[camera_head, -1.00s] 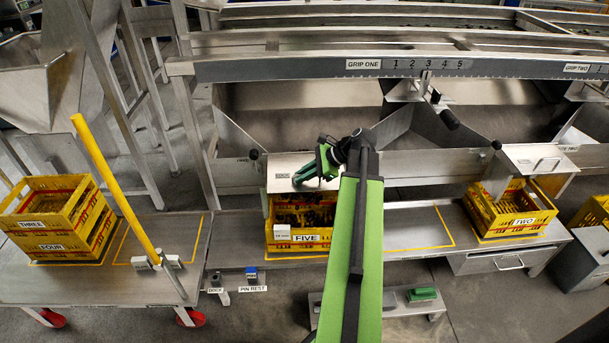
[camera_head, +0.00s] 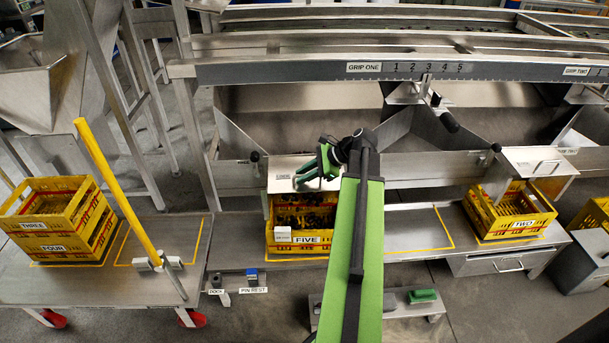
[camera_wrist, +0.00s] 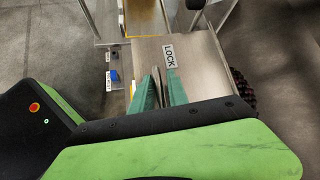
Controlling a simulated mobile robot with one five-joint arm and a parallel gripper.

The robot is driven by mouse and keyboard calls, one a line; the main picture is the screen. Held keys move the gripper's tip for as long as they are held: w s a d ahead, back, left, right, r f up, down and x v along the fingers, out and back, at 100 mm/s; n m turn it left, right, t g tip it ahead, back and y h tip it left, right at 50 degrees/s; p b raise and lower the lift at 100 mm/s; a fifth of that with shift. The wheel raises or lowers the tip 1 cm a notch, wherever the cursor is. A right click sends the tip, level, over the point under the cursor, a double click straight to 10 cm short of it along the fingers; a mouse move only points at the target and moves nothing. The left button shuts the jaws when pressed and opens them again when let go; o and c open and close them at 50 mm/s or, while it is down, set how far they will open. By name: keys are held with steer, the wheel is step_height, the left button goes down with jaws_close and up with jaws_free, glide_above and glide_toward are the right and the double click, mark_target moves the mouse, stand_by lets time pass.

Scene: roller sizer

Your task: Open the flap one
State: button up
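Flap one (camera_head: 283,184) is a pale metal plate above the crate labelled FIVE (camera_head: 306,239). My gripper (camera_head: 303,172) is at the face of the flap. In the wrist view its two green fingers (camera_wrist: 161,88) point at the plate with a narrow grey strip between them. I cannot tell whether they press on that strip or whether it is the flap's handle. The flap looks down, covering its opening.
A black-knobbed lever (camera_head: 255,158) stands left of the flap. Crate TWO (camera_head: 513,217) sits right, under a similar flap with a handle (camera_head: 547,166). Stacked crates (camera_head: 62,222) and a yellow post (camera_head: 115,190) are left. The bench between FIVE and TWO (camera_head: 412,228) is clear.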

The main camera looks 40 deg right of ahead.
steer(key=p+v, duration=1.1)
steer(key=v, duration=0.6)
steer(key=shift+s+p, duration=0.3)
